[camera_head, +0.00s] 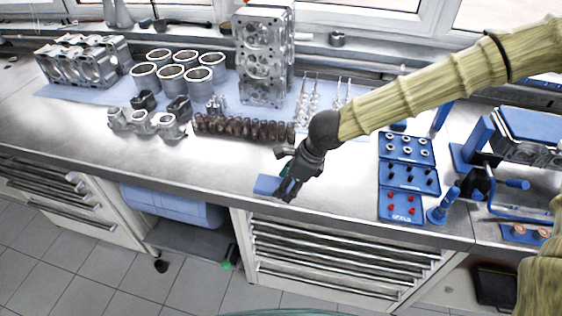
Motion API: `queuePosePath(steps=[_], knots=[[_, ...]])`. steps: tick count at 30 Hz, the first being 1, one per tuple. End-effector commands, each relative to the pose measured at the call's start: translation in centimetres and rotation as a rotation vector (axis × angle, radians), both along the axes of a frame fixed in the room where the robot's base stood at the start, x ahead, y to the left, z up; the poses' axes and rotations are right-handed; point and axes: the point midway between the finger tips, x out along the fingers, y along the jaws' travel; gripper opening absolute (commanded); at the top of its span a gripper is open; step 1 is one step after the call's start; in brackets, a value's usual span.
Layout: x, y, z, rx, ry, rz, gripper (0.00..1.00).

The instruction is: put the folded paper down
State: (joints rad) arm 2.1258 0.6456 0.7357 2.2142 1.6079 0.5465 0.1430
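A small blue folded paper (266,185) shows near the front edge of the steel workbench (215,172), just left of my fingertips. My gripper (286,190) is dark and points down toward the front edge of the bench. Its fingertips overlap the right side of the paper in the picture and hide part of it. I cannot tell whether the fingers are closed on the paper or only beside it, nor whether the paper rests flat on the bench.
Dark camshaft-like parts (243,127) lie behind my gripper. Blue trays (408,178) of small parts are at right. Bench left of the paper is clear.

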Motion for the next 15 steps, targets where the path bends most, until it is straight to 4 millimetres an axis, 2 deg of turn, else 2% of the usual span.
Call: queuePosePath(steps=[9,15], knots=[[6.5,-0.3,-0.3,0.001,0.002,-0.002,0.32],[9.4,-0.3,-0.7,0.0,0.001,-0.001,0.32]])
